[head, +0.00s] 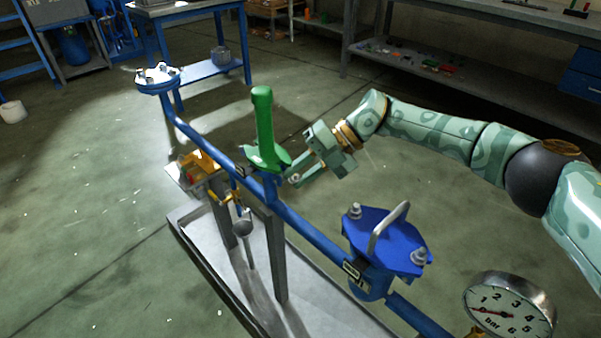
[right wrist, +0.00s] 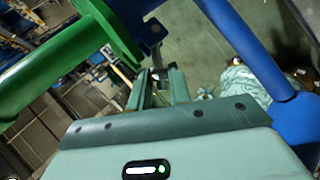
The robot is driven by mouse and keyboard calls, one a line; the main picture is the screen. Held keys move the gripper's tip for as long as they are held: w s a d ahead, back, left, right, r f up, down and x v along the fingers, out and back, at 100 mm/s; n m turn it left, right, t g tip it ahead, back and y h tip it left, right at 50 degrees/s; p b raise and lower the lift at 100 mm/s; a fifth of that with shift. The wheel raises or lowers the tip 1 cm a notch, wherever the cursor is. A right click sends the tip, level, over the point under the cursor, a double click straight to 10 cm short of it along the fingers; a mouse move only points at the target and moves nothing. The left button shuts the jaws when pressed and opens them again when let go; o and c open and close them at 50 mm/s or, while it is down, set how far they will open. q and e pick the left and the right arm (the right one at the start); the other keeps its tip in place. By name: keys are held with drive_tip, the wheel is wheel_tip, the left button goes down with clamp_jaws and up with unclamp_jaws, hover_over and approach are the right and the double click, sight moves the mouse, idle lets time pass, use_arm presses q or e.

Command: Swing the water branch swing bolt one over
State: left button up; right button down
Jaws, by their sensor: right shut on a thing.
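The green upright handle (head: 263,115) with its flat green flange (head: 266,158) stands on the blue pipe (head: 312,240). It also shows large at the left of the right wrist view (right wrist: 50,70). My right gripper (head: 293,181) is just right of and below the flange. Its fingers (right wrist: 158,84) are shut on a small metal piece (right wrist: 157,74), which appears to be the swing bolt; the fingers hide most of it. The bolt's tilt cannot be told. My left gripper is not in view.
A blue lid (head: 380,240) with a metal handle and two bolts sits nearer on the pipe. A pressure gauge (head: 508,308) is at the front right. A round flange (head: 157,77) tops the pipe's far end. A grey tray (head: 212,272) lies below. Open floor lies right of the pipe.

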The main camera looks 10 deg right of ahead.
drive_tip(key=shift+w+r, duration=0.1)
drive_tip(key=c, duration=1.5)
unclamp_jaws()
drive_tip(key=shift+c, duration=0.2)
drive_tip(key=shift+d, duration=0.1)
